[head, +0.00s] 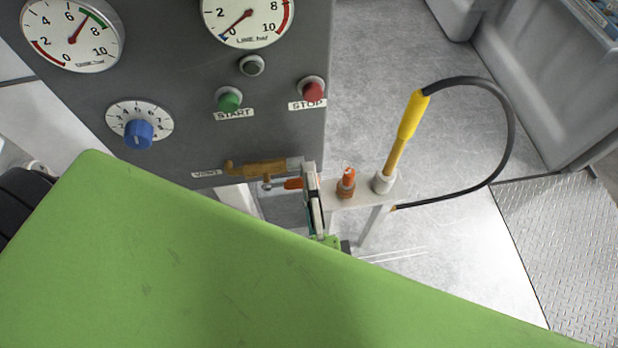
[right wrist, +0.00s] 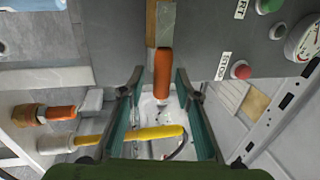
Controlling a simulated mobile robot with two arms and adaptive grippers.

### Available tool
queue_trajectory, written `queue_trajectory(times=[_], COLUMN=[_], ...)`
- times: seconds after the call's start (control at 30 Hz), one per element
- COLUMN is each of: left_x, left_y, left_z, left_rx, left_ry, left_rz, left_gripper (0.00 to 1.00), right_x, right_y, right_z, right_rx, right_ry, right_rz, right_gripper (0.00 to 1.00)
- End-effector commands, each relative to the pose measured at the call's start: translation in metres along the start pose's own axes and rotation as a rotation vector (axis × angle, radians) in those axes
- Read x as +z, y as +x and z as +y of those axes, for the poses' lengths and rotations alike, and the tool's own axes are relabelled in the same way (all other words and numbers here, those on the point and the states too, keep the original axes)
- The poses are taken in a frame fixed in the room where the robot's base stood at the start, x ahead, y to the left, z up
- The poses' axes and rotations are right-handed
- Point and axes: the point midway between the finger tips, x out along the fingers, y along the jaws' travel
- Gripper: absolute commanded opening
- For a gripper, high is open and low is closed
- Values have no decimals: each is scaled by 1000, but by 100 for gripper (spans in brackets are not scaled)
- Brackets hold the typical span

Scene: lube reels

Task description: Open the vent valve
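The vent valve (head: 262,168) is a brass fitting on the lower edge of the grey panel, beside a VENT label (head: 206,173). Its orange handle (head: 294,183) shows just left of my right gripper (head: 315,196), which is largely hidden from the head. In the right wrist view the orange handle (right wrist: 162,72) points down from the brass body (right wrist: 160,22). The fingers of my right gripper (right wrist: 160,76) stand wide apart, one on each side of the handle's end, with visible gaps. My left gripper is not in view.
The grey panel carries gauges (head: 73,32), a blue knob (head: 139,134), a green START button (head: 229,100) and a red STOP button (head: 313,90). Right of the gripper, a small stand holds an orange-capped fitting (head: 346,184) and a yellow nozzle (head: 408,120) with a black hose (head: 512,130).

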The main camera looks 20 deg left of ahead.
Motion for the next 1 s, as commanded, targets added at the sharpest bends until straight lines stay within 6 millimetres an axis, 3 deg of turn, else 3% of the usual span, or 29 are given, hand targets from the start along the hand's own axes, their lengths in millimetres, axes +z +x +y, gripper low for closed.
queue_trajectory(times=[0.17, 0.6, 0.8, 1.0], left_x=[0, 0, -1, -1], left_y=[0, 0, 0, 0], left_z=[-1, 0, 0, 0], left_rx=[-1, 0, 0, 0], left_ry=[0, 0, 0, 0], left_rz=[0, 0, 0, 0], left_gripper=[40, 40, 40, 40], right_x=[0, 0, 0, 0], right_y=[-15, -102, -118, -120], right_z=[1, 1, 0, 0], right_rx=[2, 4, 1, 1], right_ry=[-1, 1, 0, 1], right_rz=[-2, -2, 0, 0], right_gripper=[30, 30, 30, 30])
